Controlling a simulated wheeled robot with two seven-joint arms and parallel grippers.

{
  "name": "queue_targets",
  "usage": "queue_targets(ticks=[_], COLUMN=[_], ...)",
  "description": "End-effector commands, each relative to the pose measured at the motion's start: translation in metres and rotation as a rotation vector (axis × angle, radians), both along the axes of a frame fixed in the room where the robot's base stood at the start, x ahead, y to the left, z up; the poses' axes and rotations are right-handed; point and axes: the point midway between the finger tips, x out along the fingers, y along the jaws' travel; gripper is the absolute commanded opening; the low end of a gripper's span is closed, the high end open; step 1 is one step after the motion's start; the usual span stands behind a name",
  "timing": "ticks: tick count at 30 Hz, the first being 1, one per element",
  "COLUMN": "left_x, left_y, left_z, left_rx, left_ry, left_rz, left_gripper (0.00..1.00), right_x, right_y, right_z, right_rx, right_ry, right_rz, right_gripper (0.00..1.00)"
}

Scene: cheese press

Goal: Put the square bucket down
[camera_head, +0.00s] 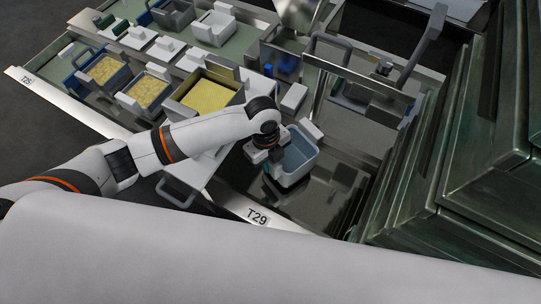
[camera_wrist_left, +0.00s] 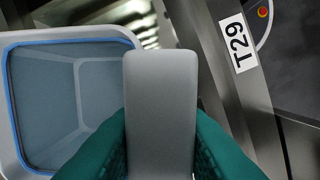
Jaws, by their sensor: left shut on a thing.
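The square bucket (camera_head: 297,158) is light grey with a blue inner rim. It looks empty and upright, at or just above the dark shiny surface by the T29 label; I cannot tell if it touches. My left gripper (camera_head: 272,166) is at its left side, shut on its grey handle. In the left wrist view the bucket (camera_wrist_left: 68,80) fills the left side, and the handle (camera_wrist_left: 160,110) stands between the green fingers of my left gripper (camera_wrist_left: 160,150). My right gripper is not in view.
Containers with yellow contents (camera_head: 206,95) stand on the bench at the upper left. A metal frame with a handle (camera_head: 355,70) stands behind the bucket. A large dark metal structure (camera_head: 470,150) is at the right. The shiny surface (camera_head: 330,195) right of the bucket looks clear.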

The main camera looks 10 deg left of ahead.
Motion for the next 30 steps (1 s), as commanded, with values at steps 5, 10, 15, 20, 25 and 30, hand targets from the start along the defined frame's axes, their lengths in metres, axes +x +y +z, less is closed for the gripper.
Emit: queue_targets(ticks=[5,10,15,20,25,30], left_x=[0.001,0.002,0.002,0.0,0.0,0.0], left_y=[-0.002,-0.001,-0.001,0.0,0.0,0.0], left_z=[-0.02,-0.03,-0.03,-0.034,-0.034,-0.033], left_rx=[-0.005,-0.005,-0.005,0.001,0.001,0.001], left_ry=[-0.002,-0.006,-0.006,0.001,0.001,0.001], left_rz=[0.001,0.0,0.0,0.0,0.0,0.0], left_gripper=[0.0,0.0,0.0,0.35,0.47,0.47], right_x=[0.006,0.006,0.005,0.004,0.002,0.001], right_y=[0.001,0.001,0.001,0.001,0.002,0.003], right_z=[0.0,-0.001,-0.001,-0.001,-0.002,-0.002], right_rx=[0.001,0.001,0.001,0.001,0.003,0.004], right_ry=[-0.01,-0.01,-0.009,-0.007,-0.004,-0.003], right_rz=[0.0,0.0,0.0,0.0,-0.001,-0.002], right_gripper=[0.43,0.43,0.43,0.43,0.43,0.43])
